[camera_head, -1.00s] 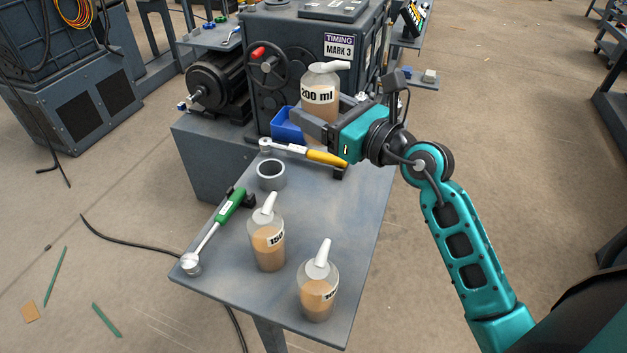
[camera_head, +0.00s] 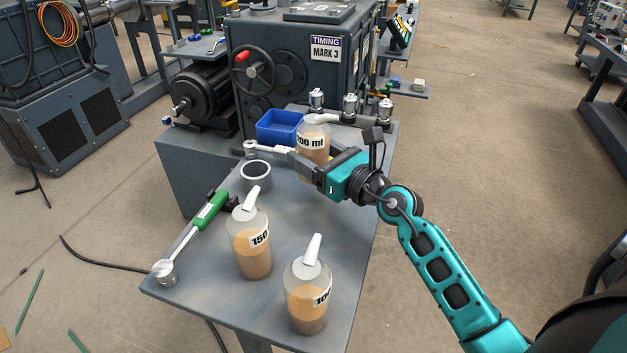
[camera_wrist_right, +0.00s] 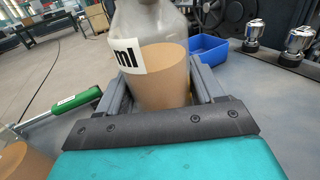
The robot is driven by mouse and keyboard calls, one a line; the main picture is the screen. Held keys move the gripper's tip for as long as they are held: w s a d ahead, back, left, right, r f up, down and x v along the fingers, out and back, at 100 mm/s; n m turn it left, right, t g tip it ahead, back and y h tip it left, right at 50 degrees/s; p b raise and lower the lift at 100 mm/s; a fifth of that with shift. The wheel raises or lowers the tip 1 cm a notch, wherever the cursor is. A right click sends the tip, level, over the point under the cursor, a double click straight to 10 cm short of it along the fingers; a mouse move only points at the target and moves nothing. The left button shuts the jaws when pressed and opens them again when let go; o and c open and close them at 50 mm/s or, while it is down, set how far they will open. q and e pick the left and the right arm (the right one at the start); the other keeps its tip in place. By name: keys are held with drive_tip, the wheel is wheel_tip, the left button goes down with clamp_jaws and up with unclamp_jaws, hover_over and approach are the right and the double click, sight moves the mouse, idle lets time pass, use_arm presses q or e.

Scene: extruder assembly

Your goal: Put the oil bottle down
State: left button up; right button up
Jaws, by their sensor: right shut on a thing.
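The 200 ml oil bottle (camera_head: 313,141) is clear with a white spout and tan oil inside. My right gripper (camera_head: 308,166) is shut on it, low over the far part of the grey table (camera_head: 215,270). In the right wrist view the bottle (camera_wrist_right: 160,75) stands between the two fingers, roughly upright. Its base is hidden, so I cannot tell whether it touches the table. The 150 bottle (camera_head: 251,245) and another bottle (camera_head: 308,297), its label partly turned away, stand at the near end. My left gripper is not in view.
A blue bin (camera_head: 278,126) and several silver-topped fittings (camera_head: 351,106) are at the table's back. A grey ring (camera_head: 256,175) and a green-handled wrench (camera_head: 208,212) lie left. A second wrench lies partly behind my gripper. The table's right middle is clear.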

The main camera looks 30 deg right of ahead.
wheel_tip(320, 180, down, 4)
drive_tip(key=b, duration=0.2)
drive_tip(key=shift+f+b, duration=0.15)
drive_tip(key=shift+b, duration=0.25)
drive_tip(key=shift+f, duration=0.1)
drive_tip(key=shift+f, duration=0.1)
drive_tip(key=o, duration=1.3)
